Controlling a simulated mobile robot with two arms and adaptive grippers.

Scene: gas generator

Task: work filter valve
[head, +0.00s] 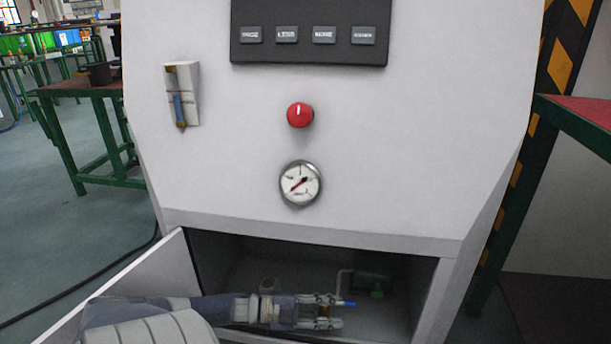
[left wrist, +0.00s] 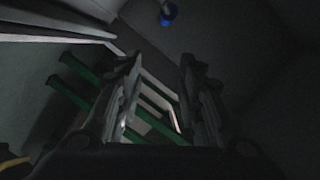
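The open lower compartment (head: 225,262) of the grey cabinet holds my left gripper (head: 335,310), which points right. Its two fingers are apart with nothing seen between them; they also show apart in the left wrist view (left wrist: 160,75). A dark green part (head: 374,281) with a pale bent pipe sits deeper in the compartment. The dark interior hides details. My right gripper is not in view.
The compartment's door (head: 130,285) stands open to the left. Above are a red knob (head: 300,115), a round gauge (head: 300,184), a flow tube (head: 181,95) and a button panel (head: 310,32). The compartment's walls and top edge closely surround my left arm.

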